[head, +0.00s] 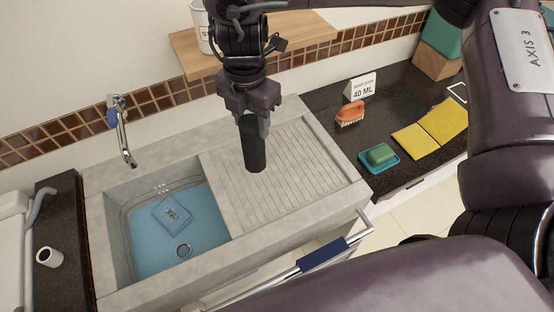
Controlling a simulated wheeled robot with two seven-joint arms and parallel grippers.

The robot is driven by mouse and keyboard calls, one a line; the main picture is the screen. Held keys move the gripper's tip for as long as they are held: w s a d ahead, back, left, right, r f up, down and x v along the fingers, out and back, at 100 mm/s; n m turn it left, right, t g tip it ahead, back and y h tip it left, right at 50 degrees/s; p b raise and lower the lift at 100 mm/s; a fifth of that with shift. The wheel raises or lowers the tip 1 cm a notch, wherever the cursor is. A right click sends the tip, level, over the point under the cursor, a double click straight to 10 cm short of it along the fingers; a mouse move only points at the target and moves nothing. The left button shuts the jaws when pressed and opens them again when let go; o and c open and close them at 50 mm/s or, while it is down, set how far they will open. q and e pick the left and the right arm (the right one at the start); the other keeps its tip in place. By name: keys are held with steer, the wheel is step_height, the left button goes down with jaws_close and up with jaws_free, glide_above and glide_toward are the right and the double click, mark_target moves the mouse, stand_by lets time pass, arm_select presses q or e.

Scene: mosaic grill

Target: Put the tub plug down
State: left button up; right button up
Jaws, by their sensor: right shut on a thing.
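My right gripper (252,117) points down over the ribbed drainboard (305,165) of the stone sink. It is shut on a dark, upright cylinder, which I take to be the tub plug (254,150). The plug's lower end is at or just above the ribs, near the basin side; I cannot tell whether it touches. Its top is partly hidden by the fingers. My left gripper is not in view.
A faucet (122,135) stands behind the basin. A wooden shelf (300,33) is behind the gripper. On the right counter are an orange brush (350,115), a green sponge on a teal dish (371,166) and yellow cloths (445,122). The drainboard's right part is clear.

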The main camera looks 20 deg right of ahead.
mark_target(253, 141)
step_height(253, 141, down, 14)
steer(key=shift+f+p, duration=0.25)
steer(key=shift+p, duration=0.05)
step_height(253, 141, down, 4)
steer(key=shift+w+f, duration=0.1)
steer(key=o, duration=1.2)
steer(key=shift+f, duration=0.1)
step_height(253, 141, up, 12)
steer(key=shift+r+b, duration=0.2)
steer(key=shift+b, duration=0.25)
